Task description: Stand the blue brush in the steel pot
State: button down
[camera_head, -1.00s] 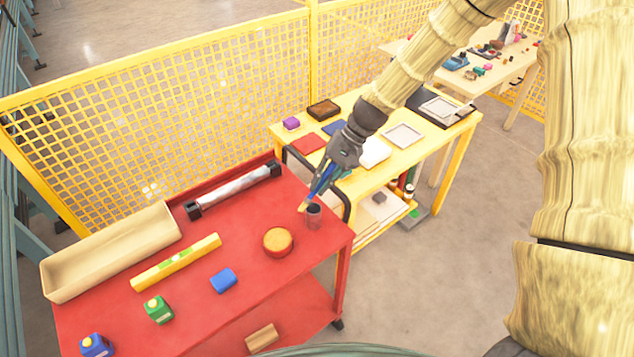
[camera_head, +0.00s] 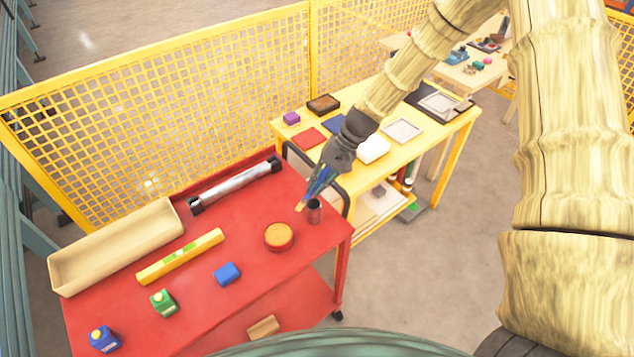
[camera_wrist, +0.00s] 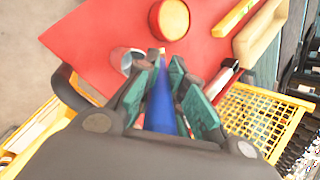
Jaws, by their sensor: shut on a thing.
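My gripper (camera_head: 322,178) is shut on the blue brush (camera_wrist: 161,103), whose blue handle runs between the jaws in the wrist view. The brush is tilted, with its pale tip pointing down and left in the head view. The steel pot (camera_head: 314,211) is a small grey cup standing near the right edge of the red cart top. The brush tip is beside and a little above the pot's rim in the head view. In the wrist view the pot (camera_wrist: 130,62) lies left of the brush, which appears outside it.
The red cart (camera_head: 190,262) also holds a round orange-topped tin (camera_head: 278,236), a blue block (camera_head: 227,273), a yellow level (camera_head: 180,256), a beige tray (camera_head: 75,272) and a clear tube (camera_head: 236,186). A black handle (camera_head: 340,186) stands close behind the pot. A yellow table (camera_head: 440,134) is beyond.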

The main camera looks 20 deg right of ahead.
jog(key=shift+f+b, duration=0.35)
jog(key=shift+f, duration=0.3)
jog(key=c, duration=1.5)
grip_release()
jog(key=shift+r, duration=0.15)
jog(key=shift+d+r+p, duration=0.1)
jog(key=shift+r+p, duration=0.25)
jog(key=shift+r, duration=0.3)
jog(key=b+v, duration=0.3)
jog(key=v, duration=0.8)
jog(key=shift+d+r+b, duration=0.25)
jog(key=shift+b, duration=0.15)
